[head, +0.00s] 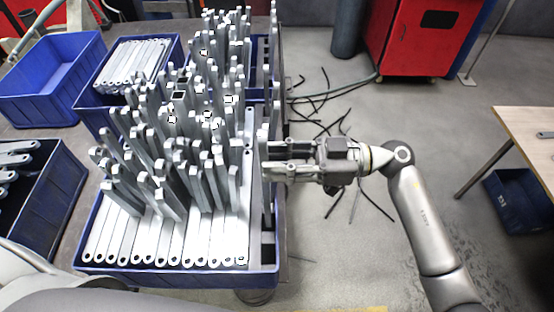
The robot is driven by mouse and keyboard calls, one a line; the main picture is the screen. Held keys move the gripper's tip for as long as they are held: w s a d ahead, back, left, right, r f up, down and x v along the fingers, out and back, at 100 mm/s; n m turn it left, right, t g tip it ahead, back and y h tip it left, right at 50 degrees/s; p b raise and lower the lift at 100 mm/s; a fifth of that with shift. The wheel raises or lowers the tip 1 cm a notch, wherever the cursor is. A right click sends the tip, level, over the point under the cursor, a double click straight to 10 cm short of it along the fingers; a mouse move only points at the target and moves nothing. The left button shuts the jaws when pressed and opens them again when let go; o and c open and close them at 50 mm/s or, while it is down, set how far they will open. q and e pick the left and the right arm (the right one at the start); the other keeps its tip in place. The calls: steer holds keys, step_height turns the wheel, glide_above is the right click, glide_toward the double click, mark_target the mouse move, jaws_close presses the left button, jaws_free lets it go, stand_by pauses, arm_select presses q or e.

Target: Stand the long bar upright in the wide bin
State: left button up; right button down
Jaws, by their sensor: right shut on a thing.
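The wide blue bin (180,278) stands on the table left of centre, packed with grey galvanized bars. Several bars lie flat side by side along its front, and many stand upright behind them. My right gripper (268,160) is at the bin's right side, reaching in from the right. It is shut on a long grey bar (267,205) that looks about upright just inside the right edge. The bar's lower end is hard to make out, so I cannot tell whether it touches the bin floor. My left gripper is not in view.
An empty blue bin (48,82) is at upper left. Another bin (50,205) with bars is at the left edge. Black cables (345,125) lie on the floor right of the table. A red cabinet (415,35) and wooden table (525,135) are further right.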

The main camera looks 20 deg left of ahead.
step_height(320, 180, down, 11)
steer(key=b, duration=0.7)
stand_by(0.7)
steer(key=c, duration=1.1)
jaws_free()
steer(key=shift+o, duration=0.2)
steer(key=v, duration=1.2)
